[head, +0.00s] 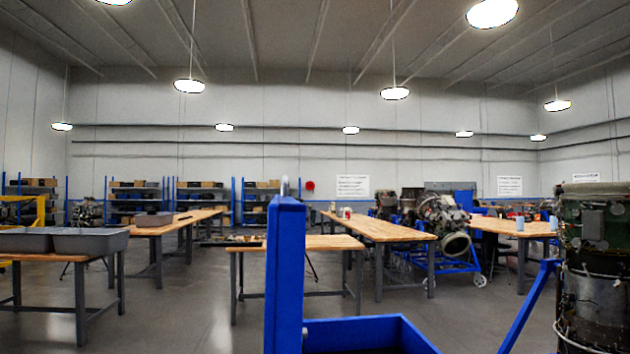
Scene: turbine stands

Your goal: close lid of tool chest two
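Neither of my grippers shows in the head view. I cannot make out any thing that is clearly tool chest two or its lid. A blue boxy shape (463,198) stands far back behind an engine, too small and covered to tell what it is.
A blue stand's upright post (285,270) and low frame (372,335) stand close in front. A dark green engine (595,235) is close at right. Wooden worktables (380,229) and grey bins (90,241) lie beyond. Grey floor (190,310) is open at front left.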

